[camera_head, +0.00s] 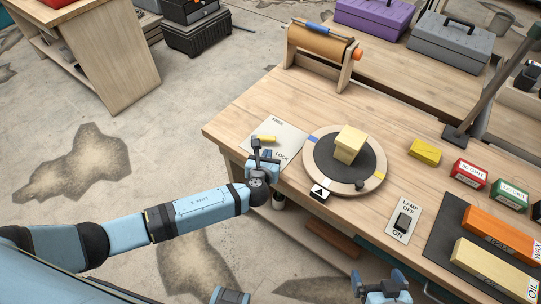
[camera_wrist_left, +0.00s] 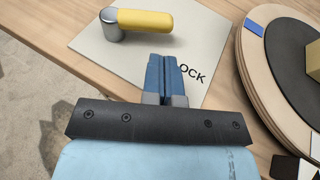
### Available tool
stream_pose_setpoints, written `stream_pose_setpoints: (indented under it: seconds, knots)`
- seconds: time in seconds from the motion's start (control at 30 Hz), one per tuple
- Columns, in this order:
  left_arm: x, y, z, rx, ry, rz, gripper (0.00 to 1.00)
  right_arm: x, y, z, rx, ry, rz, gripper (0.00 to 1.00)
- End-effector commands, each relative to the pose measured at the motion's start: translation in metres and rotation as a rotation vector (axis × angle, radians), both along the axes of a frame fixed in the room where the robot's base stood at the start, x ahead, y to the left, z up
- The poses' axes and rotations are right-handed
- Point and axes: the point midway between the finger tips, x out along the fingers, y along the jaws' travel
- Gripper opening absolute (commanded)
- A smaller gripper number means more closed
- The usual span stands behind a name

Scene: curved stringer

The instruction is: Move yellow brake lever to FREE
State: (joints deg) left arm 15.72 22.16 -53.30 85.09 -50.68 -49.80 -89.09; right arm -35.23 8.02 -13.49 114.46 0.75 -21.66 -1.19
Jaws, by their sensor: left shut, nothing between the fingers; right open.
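The yellow brake lever (camera_head: 267,138) sits on a pale plate (camera_head: 290,136) marked FREE at its far side and LOCK at its near side. In the left wrist view the lever (camera_wrist_left: 146,21) has a grey metal pivot at its left end, and its yellow handle points right. My left gripper (camera_wrist_left: 166,62) is shut and empty over the plate, on the near side of the handle and apart from it in the picture. It covers part of the LOCK word. In the head view the left gripper (camera_head: 262,160) hides part of the plate. My right gripper (camera_head: 381,284) is open at the bottom edge, away from the lever.
A round turntable (camera_head: 375,163) with a pale yellow block (camera_head: 349,144) stands just right of the plate. A lamp switch (camera_head: 402,223), a yellow box (camera_head: 425,151) and sharpening stones (camera_head: 497,269) lie further right. A paper roll holder (camera_head: 321,52) stands behind.

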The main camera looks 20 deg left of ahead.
Motion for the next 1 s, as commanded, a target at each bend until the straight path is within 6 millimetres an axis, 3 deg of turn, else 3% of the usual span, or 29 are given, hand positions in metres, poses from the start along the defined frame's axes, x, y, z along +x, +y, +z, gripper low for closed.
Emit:
stream_pose_setpoints:
  seconds: [0.2, 0.4, 0.6, 1.0]
  knots:
    - [-0.045, -0.007, 0.014, -0.003, 0.001, -0.001, 0.00, -0.003, -0.002, -0.002, -0.005, 0.007, 0.001, 1.00]
    - [-0.079, -0.013, 0.024, -0.001, 0.001, 0.000, 0.00, 0.001, -0.001, -0.002, -0.002, 0.002, -0.002, 1.00]
    - [-0.092, -0.016, 0.029, 0.000, 0.000, 0.001, 0.00, 0.001, 0.000, -0.002, 0.000, 0.002, -0.003, 1.00]
    - [-0.095, -0.018, 0.032, -0.002, 0.004, 0.002, 0.00, 0.000, 0.000, 0.001, 0.001, 0.002, -0.001, 1.00]
